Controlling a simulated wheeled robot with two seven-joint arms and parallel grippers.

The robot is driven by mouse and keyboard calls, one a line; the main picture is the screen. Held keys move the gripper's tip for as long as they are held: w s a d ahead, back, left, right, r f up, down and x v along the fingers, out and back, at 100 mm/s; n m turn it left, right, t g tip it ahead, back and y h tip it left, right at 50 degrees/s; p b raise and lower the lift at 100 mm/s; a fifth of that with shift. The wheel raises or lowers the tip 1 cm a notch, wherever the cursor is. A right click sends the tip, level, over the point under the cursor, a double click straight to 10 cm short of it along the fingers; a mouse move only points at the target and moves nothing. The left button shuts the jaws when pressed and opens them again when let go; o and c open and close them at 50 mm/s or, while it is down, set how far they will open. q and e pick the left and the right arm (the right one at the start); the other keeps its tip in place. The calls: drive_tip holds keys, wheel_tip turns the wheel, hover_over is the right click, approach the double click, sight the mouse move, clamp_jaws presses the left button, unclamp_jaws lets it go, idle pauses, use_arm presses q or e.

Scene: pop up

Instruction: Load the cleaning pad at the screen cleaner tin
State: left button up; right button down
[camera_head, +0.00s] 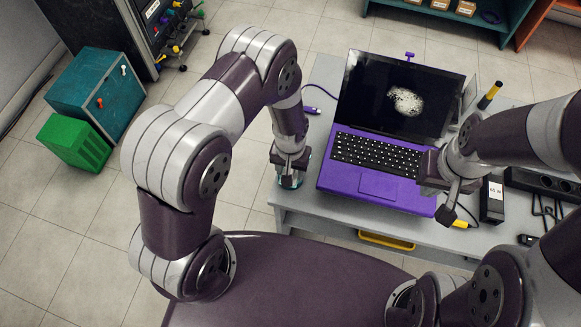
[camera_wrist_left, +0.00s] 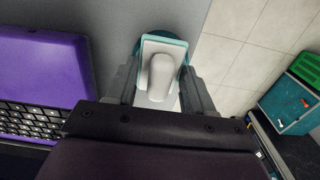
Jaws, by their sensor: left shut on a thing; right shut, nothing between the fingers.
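A white cleaning pad with a rounded handle (camera_wrist_left: 160,75) is between the fingers of my left gripper (camera_wrist_left: 158,92). The teal screen cleaner tin (camera_wrist_left: 180,46) shows around and under the pad, and its rim shows past the pad's edges. I cannot tell whether the pad touches the tin's inside. In the head view my left gripper (camera_head: 290,168) points down over the teal tin (camera_head: 290,182) at the table's left edge, hiding most of it and the pad. My right gripper (camera_head: 446,212) is shut and empty beside the laptop's front right corner.
An open purple laptop (camera_head: 372,170) stands on the grey table (camera_head: 310,203), with a white smudge (camera_head: 405,101) on its dark screen. A black box (camera_head: 492,199) and cables lie at the right. The tin is close to the table's left edge. Teal (camera_head: 95,92) and green (camera_head: 73,143) boxes stand on the floor.

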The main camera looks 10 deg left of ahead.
use_arm(q)
wheel_tip(320, 180, up, 7)
drive_tip(key=p, duration=0.6)
